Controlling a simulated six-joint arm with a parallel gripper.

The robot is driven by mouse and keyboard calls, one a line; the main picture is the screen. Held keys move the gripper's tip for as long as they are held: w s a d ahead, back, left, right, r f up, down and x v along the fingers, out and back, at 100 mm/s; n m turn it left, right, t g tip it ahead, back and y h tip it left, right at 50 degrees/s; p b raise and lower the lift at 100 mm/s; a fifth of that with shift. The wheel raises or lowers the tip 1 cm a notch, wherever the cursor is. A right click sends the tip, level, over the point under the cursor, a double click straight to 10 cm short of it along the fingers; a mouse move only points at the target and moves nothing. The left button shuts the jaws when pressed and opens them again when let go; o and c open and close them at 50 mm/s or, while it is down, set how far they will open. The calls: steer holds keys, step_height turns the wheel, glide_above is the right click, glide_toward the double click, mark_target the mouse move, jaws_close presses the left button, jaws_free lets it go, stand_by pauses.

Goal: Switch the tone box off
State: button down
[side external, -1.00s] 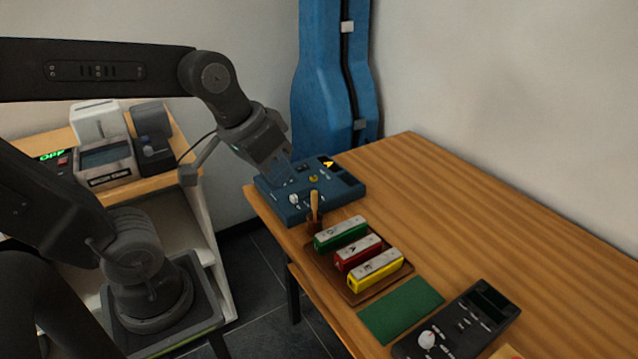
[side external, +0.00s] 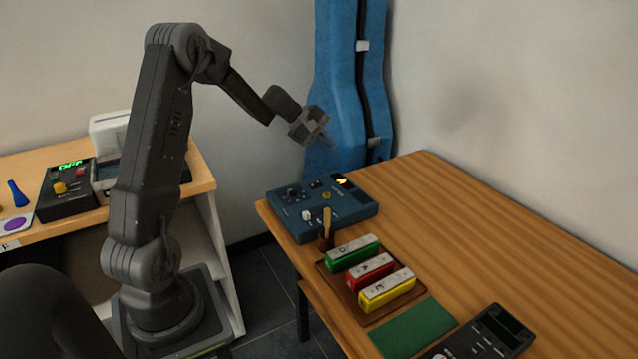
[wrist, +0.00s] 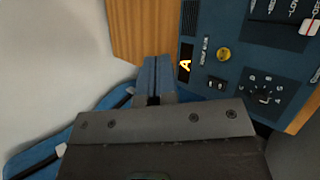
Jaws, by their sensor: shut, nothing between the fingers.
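A blue box with knobs (side external: 352,211), which I take to be the tone box, sits at the table's far left corner. Its small display (side external: 342,182) glows yellow-orange; in the wrist view the display (wrist: 185,63) reads "A". The wrist view also shows a yellow button (wrist: 224,54), a small black rocker switch (wrist: 216,83), a dial (wrist: 264,97) and a white-and-red slider knob (wrist: 310,27). My gripper (side external: 329,143) is shut and empty, in the air above the box's back edge, touching nothing. In the wrist view its fingertips (wrist: 153,76) appear beside the display end.
A brown tray (side external: 338,301) with green, red and yellow blocks, and a wooden-handled tool (side external: 327,224), stand close in front. A green mat (side external: 413,328) and a black device (side external: 482,340) lie nearer. A blue instrument case (side external: 340,85) stands behind. The table's right side is clear.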

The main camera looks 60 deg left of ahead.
mark_target(317, 184)
steer(key=a+f+n+t, duration=0.1)
steer(key=a+f+n, duration=0.2)
steer(key=a, duration=0.4)
steer(key=shift+a+f+y, duration=0.35)
steer(key=shift+f+y, duration=0.05)
steer(key=shift+f, duration=0.5)
steer(key=shift+w+f, duration=0.15)
steer(key=shift+f, duration=1.3)
steer(key=shift+w+f, duration=0.2)
steer(key=shift+f, duration=1.3)
steer(key=shift+w+f, duration=0.15)
steer(key=shift+f, duration=1.3)
steer(key=shift+f, duration=0.4)
steer(key=shift+f, duration=0.3)
steer(key=shift+r, duration=0.15)
steer(key=shift+r, duration=0.6)
